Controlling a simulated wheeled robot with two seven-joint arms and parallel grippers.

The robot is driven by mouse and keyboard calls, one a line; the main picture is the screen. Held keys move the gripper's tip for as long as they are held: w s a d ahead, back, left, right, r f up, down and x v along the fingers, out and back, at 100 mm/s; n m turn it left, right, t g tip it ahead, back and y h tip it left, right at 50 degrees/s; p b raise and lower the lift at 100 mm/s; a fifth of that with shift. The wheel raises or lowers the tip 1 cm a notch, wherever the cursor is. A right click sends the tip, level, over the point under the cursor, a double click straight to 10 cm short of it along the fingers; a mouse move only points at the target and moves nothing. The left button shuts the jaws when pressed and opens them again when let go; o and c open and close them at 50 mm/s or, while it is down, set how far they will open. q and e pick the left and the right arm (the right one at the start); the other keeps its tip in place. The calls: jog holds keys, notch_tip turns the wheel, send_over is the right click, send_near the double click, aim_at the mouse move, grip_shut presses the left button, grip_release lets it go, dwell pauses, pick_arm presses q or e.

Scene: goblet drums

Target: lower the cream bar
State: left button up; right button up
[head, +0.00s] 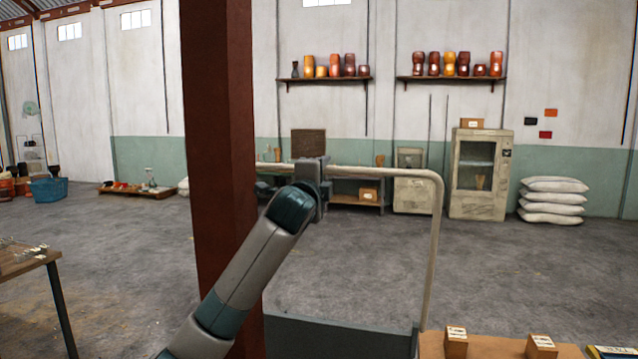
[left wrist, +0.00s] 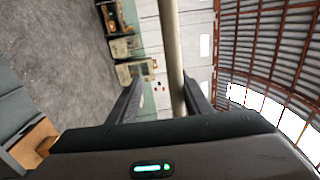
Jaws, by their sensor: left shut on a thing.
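The cream bar (head: 385,172) runs level across the middle of the head view. At its right end it bends down into a long upright leg that reaches the dark low panel (head: 340,338). My left gripper (head: 318,170) is shut on the level part of the bar, left of the bend; my own wrist hides its fingertips there. In the left wrist view the bar (left wrist: 171,45) passes between the two fingers (left wrist: 165,98). The bar's left part goes behind the red-brown column. My right gripper is not in view.
A thick red-brown column (head: 218,120) stands close by, left of my gripper, with my forearm passing in front of it. A wooden table (head: 480,346) with small boxes is at lower right. Another table (head: 25,262) is at left. The floor beyond is open.

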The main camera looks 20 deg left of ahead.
pick_arm(q)
jog(key=s+f+p, duration=0.1)
jog(key=s+p, duration=0.1)
jog(key=s, duration=1.7)
jog(key=shift+s+f+p, duration=0.35)
jog(key=shift+f, duration=0.05)
dwell(1.4)
jog(key=shift+p, duration=0.3)
dwell(0.5)
